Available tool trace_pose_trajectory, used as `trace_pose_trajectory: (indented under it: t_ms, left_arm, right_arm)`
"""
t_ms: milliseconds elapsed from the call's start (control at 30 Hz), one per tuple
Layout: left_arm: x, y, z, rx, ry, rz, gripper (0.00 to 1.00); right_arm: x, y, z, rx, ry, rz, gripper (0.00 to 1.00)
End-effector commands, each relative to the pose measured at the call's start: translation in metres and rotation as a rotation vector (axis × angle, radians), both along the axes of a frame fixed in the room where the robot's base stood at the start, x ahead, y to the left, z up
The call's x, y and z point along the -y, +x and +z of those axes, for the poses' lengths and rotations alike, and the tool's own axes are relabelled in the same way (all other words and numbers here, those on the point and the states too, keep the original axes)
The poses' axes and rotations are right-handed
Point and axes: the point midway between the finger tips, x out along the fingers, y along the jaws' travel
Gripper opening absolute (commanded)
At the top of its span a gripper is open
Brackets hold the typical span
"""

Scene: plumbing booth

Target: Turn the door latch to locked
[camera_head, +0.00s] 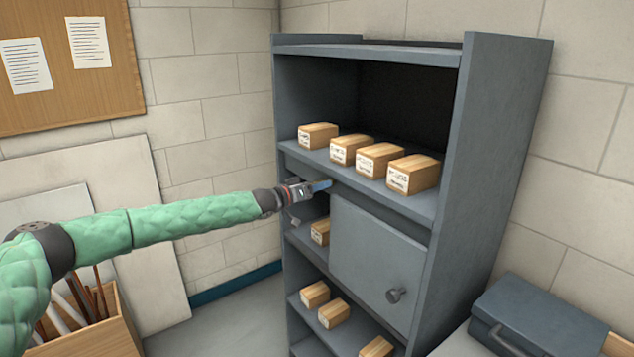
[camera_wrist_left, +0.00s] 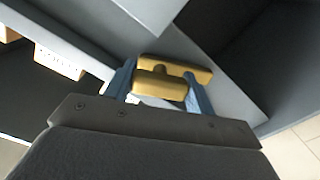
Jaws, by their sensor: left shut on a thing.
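My left gripper (camera_head: 322,186) reaches in from the left to the cabinet front, just above the door's upper left corner. In the left wrist view, its blue fingers (camera_wrist_left: 160,92) are shut on a brass-coloured latch piece (camera_wrist_left: 172,70). The latch is hidden behind the fingers in the head view, so its turn angle is hard to tell. My right gripper is out of view.
Several labelled wooden blocks (camera_head: 380,160) stand on the shelf just above the gripper, with more on lower shelves (camera_head: 333,313). A blue-grey toolbox (camera_head: 540,318) sits at the lower right. A wooden crate (camera_head: 100,335) with rods stands at the lower left.

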Motion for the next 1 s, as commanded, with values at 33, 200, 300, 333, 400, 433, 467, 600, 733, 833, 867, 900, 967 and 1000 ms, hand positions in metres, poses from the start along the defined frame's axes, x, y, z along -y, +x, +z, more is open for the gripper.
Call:
trace_pose_trajectory:
  t_ms: [33, 200, 300, 333, 400, 433, 467, 600, 733, 833, 867, 900, 967, 1000]
  left_arm:
    - [-0.001, 0.001, 0.003, -0.022, -0.016, 0.001, 0.14]
    - [-0.001, 0.001, 0.003, -0.088, -0.066, 0.002, 0.14]
    - [-0.001, 0.001, 0.002, -0.114, -0.085, 0.002, 0.14]
    - [-0.001, 0.001, 0.002, -0.121, -0.089, 0.002, 0.14]
    - [-0.001, 0.001, 0.002, -0.131, -0.097, 0.002, 0.14]
    - [-0.001, 0.001, 0.001, -0.134, -0.099, 0.002, 0.14]
    - [-0.001, 0.001, 0.001, -0.137, -0.101, 0.002, 0.14]
    - [-0.001, 0.001, 0.001, -0.143, -0.106, 0.002, 0.14]
    - [-0.001, 0.001, 0.001, -0.144, -0.105, 0.003, 0.14]
    - [-0.002, 0.001, 0.001, -0.143, -0.105, 0.003, 0.14]
    - [-0.002, 0.001, 0.001, -0.143, -0.105, 0.003, 0.14]
    - [-0.001, 0.001, 0.001, -0.142, -0.105, 0.003, 0.6]
    - [-0.001, 0.001, 0.001, -0.143, -0.105, 0.003, 0.72]
    - [-0.001, 0.001, 0.001, -0.142, -0.105, 0.002, 0.76]
  right_arm:
    - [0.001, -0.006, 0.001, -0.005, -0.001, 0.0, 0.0]
    - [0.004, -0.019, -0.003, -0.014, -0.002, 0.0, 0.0]
    - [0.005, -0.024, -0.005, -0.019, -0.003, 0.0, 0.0]
    - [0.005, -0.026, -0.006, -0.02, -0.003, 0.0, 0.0]
    - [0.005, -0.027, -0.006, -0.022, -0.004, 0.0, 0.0]
    - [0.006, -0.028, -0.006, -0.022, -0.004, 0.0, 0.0]
    - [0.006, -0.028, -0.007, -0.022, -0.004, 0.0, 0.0]
    - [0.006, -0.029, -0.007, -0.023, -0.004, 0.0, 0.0]
    - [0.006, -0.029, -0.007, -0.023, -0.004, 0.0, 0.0]
    - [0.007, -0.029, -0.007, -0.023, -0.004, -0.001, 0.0]
    - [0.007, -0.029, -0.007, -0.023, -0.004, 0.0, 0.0]
    - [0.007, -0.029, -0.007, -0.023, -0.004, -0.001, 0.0]
    - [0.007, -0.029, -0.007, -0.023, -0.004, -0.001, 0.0]
    - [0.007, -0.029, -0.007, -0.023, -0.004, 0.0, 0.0]
